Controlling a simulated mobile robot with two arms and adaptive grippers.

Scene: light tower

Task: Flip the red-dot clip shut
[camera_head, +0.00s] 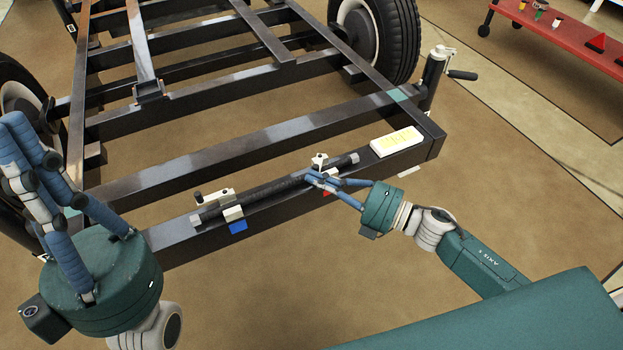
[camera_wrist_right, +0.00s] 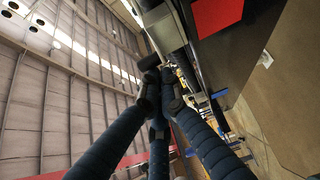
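The red-dot clip (camera_head: 319,160) is a small pale clip with a dark knob at the right part of a black tube (camera_head: 270,190) on the frame's front beam. A red patch (camera_head: 327,193) lies below it, partly hidden by my fingers; a red square (camera_wrist_right: 217,14) shows in the wrist view. My right gripper (camera_head: 312,178) has its blue fingertips drawn together right at this clip. In the wrist view its fingers (camera_wrist_right: 160,82) meet; I see nothing clearly between them, and contact with the clip is unclear. My left gripper (camera_head: 22,150) is empty, fingers apart, at the left.
Another pale clip (camera_head: 213,196) with a blue patch (camera_head: 238,227) sits at the tube's left part. A white box with yellow marking (camera_head: 397,142) lies on the beam's right end. A crank jack (camera_head: 437,68) stands at the corner. A red bench (camera_head: 570,35) is far right.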

